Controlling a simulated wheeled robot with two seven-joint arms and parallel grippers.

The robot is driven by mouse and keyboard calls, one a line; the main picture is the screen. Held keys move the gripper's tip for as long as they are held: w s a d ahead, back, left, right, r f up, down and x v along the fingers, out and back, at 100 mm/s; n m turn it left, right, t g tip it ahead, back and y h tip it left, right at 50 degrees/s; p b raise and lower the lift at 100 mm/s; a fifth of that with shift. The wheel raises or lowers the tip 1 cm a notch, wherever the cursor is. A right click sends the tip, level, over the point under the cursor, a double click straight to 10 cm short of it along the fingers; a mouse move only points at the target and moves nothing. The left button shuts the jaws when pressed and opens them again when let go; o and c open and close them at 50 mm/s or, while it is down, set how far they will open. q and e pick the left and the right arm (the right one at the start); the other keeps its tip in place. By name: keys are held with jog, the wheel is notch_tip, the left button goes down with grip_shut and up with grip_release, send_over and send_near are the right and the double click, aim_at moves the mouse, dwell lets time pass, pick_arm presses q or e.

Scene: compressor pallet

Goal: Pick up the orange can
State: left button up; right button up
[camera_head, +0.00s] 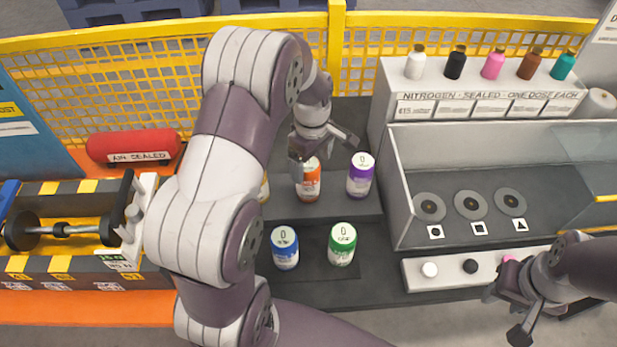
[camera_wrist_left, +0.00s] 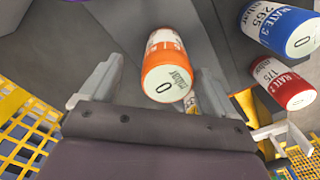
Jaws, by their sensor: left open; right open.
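The orange can (camera_head: 309,188) with a white top stands upright on a dark raised shelf, between a purple can (camera_head: 360,177) and a mostly hidden yellow can (camera_head: 264,188). My left gripper (camera_head: 322,154) is open just above and behind the orange can in the head view, partly covering its top. In the left wrist view, the orange can (camera_wrist_left: 165,58) lies between the spread fingers of the left gripper (camera_wrist_left: 155,85), with no visible grip on it. My right gripper (camera_head: 507,312) is open and empty at the lower right, away from the cans.
A blue can (camera_head: 285,248) and a green can (camera_head: 342,244) stand on the lower step. The left wrist view also shows a red can (camera_wrist_left: 285,84). A grey tray with discs (camera_head: 472,204) is on the right. A yellow mesh fence (camera_head: 110,85) runs behind.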

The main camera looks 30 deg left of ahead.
pick_arm(q)
jog(key=f, duration=0.3)
jog(key=s+f, duration=0.1)
jog(key=shift+a+f+p, duration=0.25)
jog(key=shift+a+p, duration=0.05)
jog(key=shift+p, duration=0.1)
jog(key=shift+w+f, duration=0.1)
jog(key=shift+f, duration=0.3)
jog(key=shift+d, duration=0.1)
jog(key=c, duration=0.3)
jog(key=shift+r, duration=0.1)
jog(key=c, duration=1.1)
